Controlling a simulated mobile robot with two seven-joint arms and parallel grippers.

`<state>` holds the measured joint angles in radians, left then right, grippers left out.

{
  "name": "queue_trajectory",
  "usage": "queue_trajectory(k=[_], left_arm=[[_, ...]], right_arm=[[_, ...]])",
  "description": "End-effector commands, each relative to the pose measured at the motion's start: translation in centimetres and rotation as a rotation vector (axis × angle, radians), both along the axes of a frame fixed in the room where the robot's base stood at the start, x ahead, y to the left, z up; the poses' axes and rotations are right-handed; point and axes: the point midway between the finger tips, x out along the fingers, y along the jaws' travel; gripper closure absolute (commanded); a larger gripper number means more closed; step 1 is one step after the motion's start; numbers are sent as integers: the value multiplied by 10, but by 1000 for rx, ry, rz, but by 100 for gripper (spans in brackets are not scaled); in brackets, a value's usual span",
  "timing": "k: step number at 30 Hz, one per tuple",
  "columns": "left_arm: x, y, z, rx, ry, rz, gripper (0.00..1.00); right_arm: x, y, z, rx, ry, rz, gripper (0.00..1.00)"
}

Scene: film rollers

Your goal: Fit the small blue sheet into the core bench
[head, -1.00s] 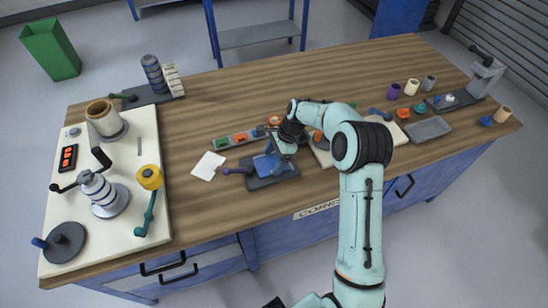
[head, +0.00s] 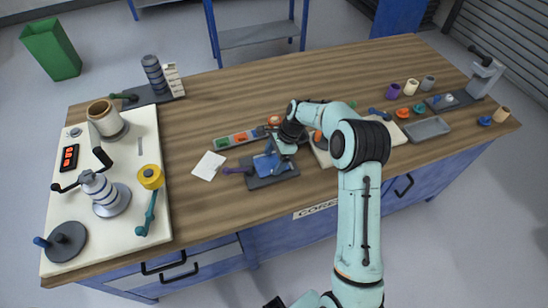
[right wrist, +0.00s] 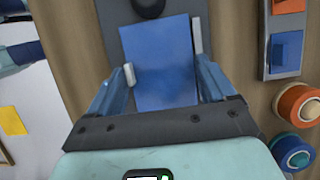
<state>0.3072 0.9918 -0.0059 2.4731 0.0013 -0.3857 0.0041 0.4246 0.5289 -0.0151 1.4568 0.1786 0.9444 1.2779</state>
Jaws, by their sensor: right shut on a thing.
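The small blue sheet (right wrist: 158,62) is a flat rectangle between the two fingers of my right gripper (right wrist: 163,64) in the right wrist view. The fingers are shut on its side edges. In the head view, my right gripper (head: 279,151) is over a dark grey base (head: 272,182), apparently the core bench, and partly covers the sheet. The base also shows behind the sheet in the right wrist view (right wrist: 115,14). I cannot tell whether the sheet touches it. A purple handle (head: 236,170) sticks out at the base's left. My left gripper is out of view.
A tray with coloured slots (head: 239,137) lies just behind the base. A white card (head: 208,166) lies to its left. A white board (head: 110,222) with a crank and rollers fills the table's left end. Bare wood lies behind the tray.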

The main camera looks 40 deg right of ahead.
Motion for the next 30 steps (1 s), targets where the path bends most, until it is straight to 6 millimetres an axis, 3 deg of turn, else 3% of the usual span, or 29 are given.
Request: queue_trajectory(k=[2, 3, 4, 5, 30], left_arm=[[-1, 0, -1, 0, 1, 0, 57], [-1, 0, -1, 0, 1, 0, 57], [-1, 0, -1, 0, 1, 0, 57], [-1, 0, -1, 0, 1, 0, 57], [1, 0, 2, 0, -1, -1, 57]], right_arm=[[-6, 2, -9, 7, 24, 3, 45], [-6, 2, -9, 6, 24, 3, 13], [-6, 2, -10, 6, 24, 3, 3], [-6, 2, -10, 6, 24, 3, 0], [-5, 0, -6, 1, 21, -1, 0]])
